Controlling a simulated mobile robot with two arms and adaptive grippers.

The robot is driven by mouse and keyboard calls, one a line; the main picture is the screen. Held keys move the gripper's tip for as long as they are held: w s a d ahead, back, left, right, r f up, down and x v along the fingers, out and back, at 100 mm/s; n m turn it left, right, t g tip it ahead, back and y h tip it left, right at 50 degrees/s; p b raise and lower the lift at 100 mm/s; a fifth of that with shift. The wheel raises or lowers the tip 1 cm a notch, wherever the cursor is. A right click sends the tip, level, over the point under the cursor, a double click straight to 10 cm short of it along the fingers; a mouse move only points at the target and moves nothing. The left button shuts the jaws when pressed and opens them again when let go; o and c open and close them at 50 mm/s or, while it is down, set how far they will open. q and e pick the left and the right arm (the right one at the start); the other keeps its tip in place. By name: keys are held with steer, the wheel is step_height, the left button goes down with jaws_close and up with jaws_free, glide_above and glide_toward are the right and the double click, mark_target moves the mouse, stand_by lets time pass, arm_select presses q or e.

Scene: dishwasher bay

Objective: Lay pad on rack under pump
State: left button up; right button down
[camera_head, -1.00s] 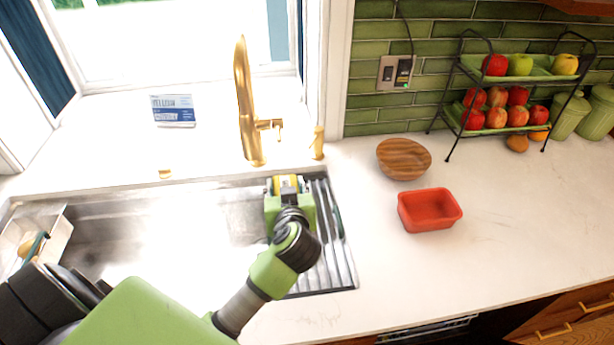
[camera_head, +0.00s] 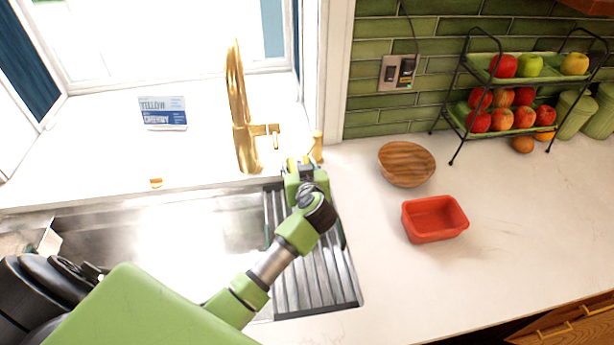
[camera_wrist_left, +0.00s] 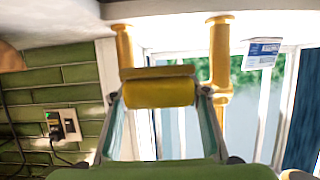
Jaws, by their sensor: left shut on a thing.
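The pad, a yellow block with a brownish side, is clamped between my left fingertips in the left wrist view (camera_wrist_left: 158,92). In the head view only a bit of yellow shows at the tip of my left gripper (camera_head: 298,166). That gripper is shut on the pad over the far end of the rack, just in front of the pump. The rack (camera_head: 318,280) is a set of dark metal slats across the sink's right end. The gold pump (camera_head: 317,148) stands behind it; it also shows in the wrist view (camera_wrist_left: 124,48). My right gripper is out of view.
The tall gold faucet (camera_head: 240,110) stands left of the pump. A blue-and-white packet (camera_head: 163,113) lies by the window. On the right counter are a round wooden piece (camera_head: 406,163), a red tray (camera_head: 434,218) and a fruit stand (camera_head: 465,125). The sink (camera_head: 165,240) is open at left.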

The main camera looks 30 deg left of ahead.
arm_select(q)
steer(key=w+f, duration=0.4)
steer(key=f, duration=0.1)
steer(key=shift+w+f+b, duration=0.25)
steer(key=shift+f+b, duration=0.05)
steer(key=shift+w+f, duration=0.1)
steer(key=shift+f, duration=1.55)
steer(key=shift+f, duration=0.1)
steer(key=shift+f, duration=0.45)
steer(key=o, duration=1.2)
steer(key=shift+f, duration=0.1)
steer(key=shift+c, duration=0.2)
steer(key=shift+r, duration=0.25)
steer(key=v, duration=1.2)
steer(key=shift+r, duration=0.5)
